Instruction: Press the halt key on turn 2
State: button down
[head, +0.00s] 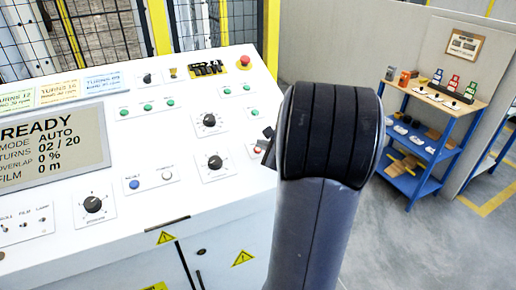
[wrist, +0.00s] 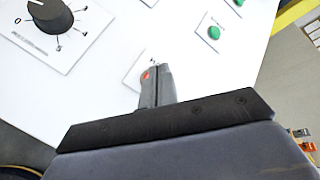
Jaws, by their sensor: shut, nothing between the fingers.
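The display (head: 52,148) on the white console reads READY, MODE AUTO, TURNS 02 / 20, OVERLAP 0 %, FILM 0 m. A small red key (head: 257,150) sits on a white plate at the console's right side; its label is not readable. My gripper (head: 268,150) is at that key, mostly hidden behind my arm in the head view. In the wrist view the shut, empty fingers (wrist: 157,72) overlap the red key (wrist: 146,75) and cover part of it. I cannot tell whether they touch it.
Black knobs (head: 209,121) and several green buttons (head: 170,102) lie around the key. A blue button (head: 134,184) is nearer the front. A blue shelf (head: 425,150) stands at the right, beyond open floor.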

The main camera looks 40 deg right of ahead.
jog(key=shift+r, duration=0.1)
jog(key=r+p, duration=0.1)
jog(key=s+r+p, duration=0.1)
jog(key=r, duration=0.1)
jog(key=s+r, duration=0.1)
jog(key=shift+a+r+p, duration=0.2)
jog(key=shift+a+p, duration=0.05)
jog(key=shift+p, duration=0.15)
jog(key=shift+f, duration=0.1)
dwell(0.6)
jog(key=shift+w+d+f+b, duration=0.1)
jog(key=shift+w+f+b, duration=0.25)
jog(key=shift+f+b, duration=0.4)
jog(key=shift+p, duration=0.5)
jog(key=p, duration=0.2)
jog(key=shift+r+p, duration=0.35)
jog(key=shift+s+a+r+p, duration=0.1)
jog(key=shift+s+r+p, duration=0.3)
jog(key=shift+r+p, duration=0.25)
jog(key=shift+s+a+r+p, duration=0.1)
jog(key=shift+s+r+p, duration=0.3)
jog(key=shift+r, duration=0.5)
jog(key=shift+s+a+r+p, duration=0.1)
jog(key=shift+s+r+p, duration=0.25)
jog(key=shift+r+p, duration=0.35)
